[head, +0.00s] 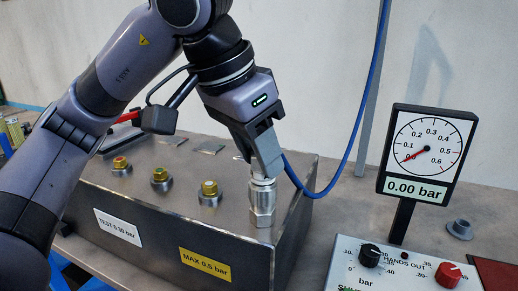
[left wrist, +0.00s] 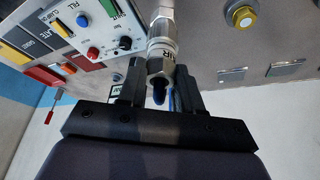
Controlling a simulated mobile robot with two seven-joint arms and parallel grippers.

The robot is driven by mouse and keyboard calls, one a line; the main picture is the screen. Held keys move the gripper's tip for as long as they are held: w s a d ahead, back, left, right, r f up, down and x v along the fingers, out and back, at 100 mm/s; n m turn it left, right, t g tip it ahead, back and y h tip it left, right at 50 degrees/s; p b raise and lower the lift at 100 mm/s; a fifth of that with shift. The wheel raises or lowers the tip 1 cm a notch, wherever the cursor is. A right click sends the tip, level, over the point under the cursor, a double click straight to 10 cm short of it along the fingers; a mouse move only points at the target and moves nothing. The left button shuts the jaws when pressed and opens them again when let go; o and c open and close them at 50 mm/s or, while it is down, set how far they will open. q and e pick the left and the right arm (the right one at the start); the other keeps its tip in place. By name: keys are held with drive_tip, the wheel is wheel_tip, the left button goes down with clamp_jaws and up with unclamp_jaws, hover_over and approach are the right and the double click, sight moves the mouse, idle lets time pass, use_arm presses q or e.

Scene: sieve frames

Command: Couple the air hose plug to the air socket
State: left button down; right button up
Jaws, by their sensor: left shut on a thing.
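My left gripper (head: 264,172) points down and is shut on the air hose plug (head: 262,202), a silver metal fitting held upright over the right end of the metal box. In the left wrist view the plug (left wrist: 162,42) sits between the fingers (left wrist: 158,88), with lettering on its collar. The blue air hose (head: 330,185) leads away from behind the gripper. I cannot make out the air socket apart from the silver fitting, or tell whether the two are touching. My right gripper is not in view.
The metal box (head: 150,215) carries several brass-coloured capped fittings, including one left of the plug (head: 209,192). A gauge (head: 427,148) reads 0.00 bar. A control panel (head: 370,275) with black and red knobs stands at front right. A small grey fitting (head: 460,229) lies behind it.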

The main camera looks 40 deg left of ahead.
use_arm(q)
drive_tip(key=shift+f, duration=0.15)
drive_tip(key=c, duration=0.7)
unclamp_jaws()
drive_tip(key=p+v, duration=0.1)
drive_tip(key=v, duration=0.6)
drive_tip(key=shift+d, duration=0.1)
